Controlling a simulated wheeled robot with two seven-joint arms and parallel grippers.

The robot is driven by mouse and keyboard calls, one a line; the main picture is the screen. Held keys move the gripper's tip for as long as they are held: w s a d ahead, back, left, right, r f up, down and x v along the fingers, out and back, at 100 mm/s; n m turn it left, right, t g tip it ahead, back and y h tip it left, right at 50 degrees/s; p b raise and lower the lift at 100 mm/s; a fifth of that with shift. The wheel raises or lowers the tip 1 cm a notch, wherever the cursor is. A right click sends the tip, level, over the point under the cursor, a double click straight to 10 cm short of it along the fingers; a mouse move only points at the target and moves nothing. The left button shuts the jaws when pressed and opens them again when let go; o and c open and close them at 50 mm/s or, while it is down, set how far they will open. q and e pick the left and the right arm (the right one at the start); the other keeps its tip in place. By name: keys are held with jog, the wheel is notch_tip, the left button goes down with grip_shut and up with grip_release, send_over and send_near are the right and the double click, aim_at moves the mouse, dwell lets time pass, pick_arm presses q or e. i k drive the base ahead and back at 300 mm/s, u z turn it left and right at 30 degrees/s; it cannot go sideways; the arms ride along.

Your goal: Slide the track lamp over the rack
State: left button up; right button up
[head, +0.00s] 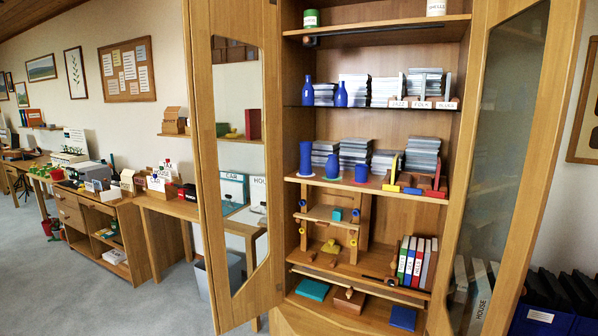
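A small dark fitting, seemingly the track lamp (311,41), hangs at the left end under the top shelf of the open cabinet. A thin dark strip runs along that shelf's underside. The labelled holder (422,104) with CD stacks stands on the shelf below, to the right. A wooden frame (336,215) with a small ledge stands lower left; I cannot tell which of these is the rack. A light rail (345,278) with a dark piece (391,281) crosses low in the cabinet. Neither of my grippers is in view.
The left cabinet door (235,160) and right glass door (505,150) stand open. Blue vases (341,95), CD stacks and binders (413,262) fill the shelves. A blue crate (545,318) is at lower right. Grey floor (60,290) is clear at lower left.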

aim_at(313, 42)
jog(key=i, duration=1.4)
jog(key=z, duration=0.95)
